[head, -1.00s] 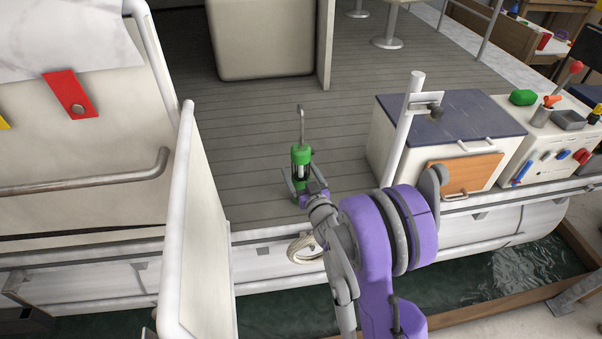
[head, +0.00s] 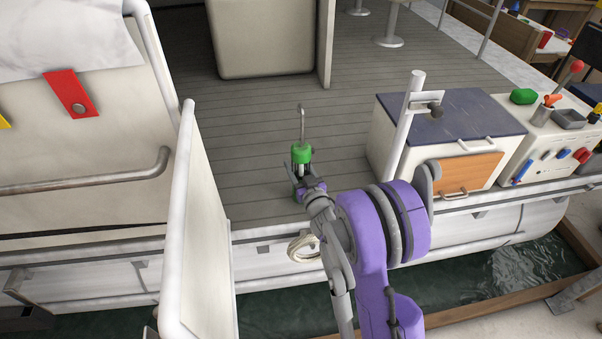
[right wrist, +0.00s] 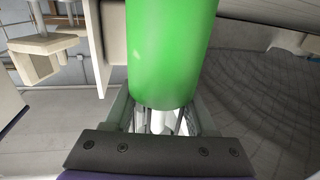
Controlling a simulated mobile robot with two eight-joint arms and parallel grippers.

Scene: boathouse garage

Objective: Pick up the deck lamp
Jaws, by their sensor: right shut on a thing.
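The deck lamp (head: 301,154) has a green cap, a green base and a tall grey hook on top. It stands upright on the grey deck near the boat's side. My right gripper (head: 303,173) is shut on the lamp's middle, below the green cap. In the right wrist view the green cap (right wrist: 168,55) fills the upper centre, with the gripper's fingers (right wrist: 163,118) on both sides of the paler section under it. My arm and the gripper hide part of the lamp's lower half. My left gripper is not in view.
A white panel with a rail (head: 185,220) rises left of the lamp. A white post (head: 402,130) and a dark-topped locker (head: 455,112) stand to the right. A coiled rope (head: 303,248) hangs below the deck edge, above water. The deck (head: 255,130) behind the lamp is clear.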

